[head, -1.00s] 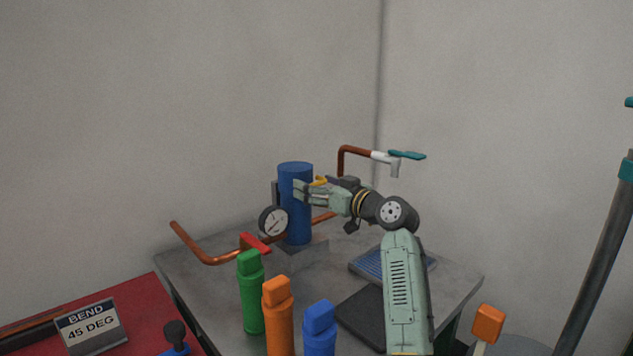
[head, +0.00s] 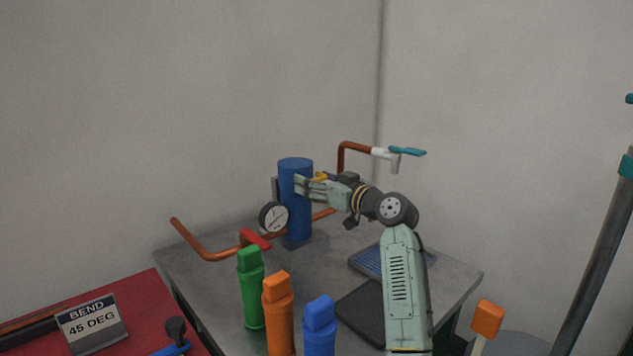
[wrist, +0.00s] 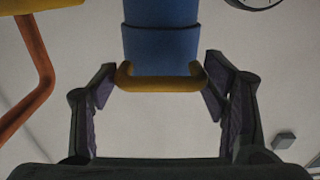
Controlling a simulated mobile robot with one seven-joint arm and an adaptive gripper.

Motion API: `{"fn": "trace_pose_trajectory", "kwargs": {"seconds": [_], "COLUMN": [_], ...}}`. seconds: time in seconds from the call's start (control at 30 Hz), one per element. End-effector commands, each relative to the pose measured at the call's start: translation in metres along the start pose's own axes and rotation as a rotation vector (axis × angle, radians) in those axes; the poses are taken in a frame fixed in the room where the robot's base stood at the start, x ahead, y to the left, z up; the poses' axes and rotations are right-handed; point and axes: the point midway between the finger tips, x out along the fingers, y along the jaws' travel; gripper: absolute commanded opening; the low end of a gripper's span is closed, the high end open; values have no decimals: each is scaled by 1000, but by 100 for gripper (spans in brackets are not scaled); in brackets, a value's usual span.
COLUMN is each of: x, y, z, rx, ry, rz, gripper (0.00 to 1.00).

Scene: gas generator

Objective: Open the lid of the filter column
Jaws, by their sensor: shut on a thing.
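The filter column (head: 296,225) is an upright blue cylinder at the back of the grey table. Its top section, the lid (head: 295,166), looks seated in line with the body; I see no clear gap. In the wrist view the lid (wrist: 160,45) is a slightly wider blue band with a yellow handle (wrist: 160,83) across its end. My gripper (wrist: 160,88) has one finger at each end of this handle and is shut on it. In the head view my gripper (head: 308,186) reaches the column's upper part from the right, hiding part of its side.
A pressure gauge (head: 274,217) and a copper pipe with a red valve handle (head: 255,239) sit left of the column. A tap with a teal lever (head: 407,151) stands behind right. Green (head: 251,290), orange (head: 278,315) and blue (head: 320,328) bottles stand in front.

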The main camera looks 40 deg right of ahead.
Motion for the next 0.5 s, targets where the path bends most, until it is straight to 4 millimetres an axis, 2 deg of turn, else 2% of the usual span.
{"fn": "trace_pose_trajectory", "kwargs": {"seconds": [0.17, 0.5], "x": [0, 1], "y": [1, 1], "z": [0, -7], "rx": [-5, -6], "ry": [-1, 2], "rz": [3, 3], "gripper": [18, 18]}}
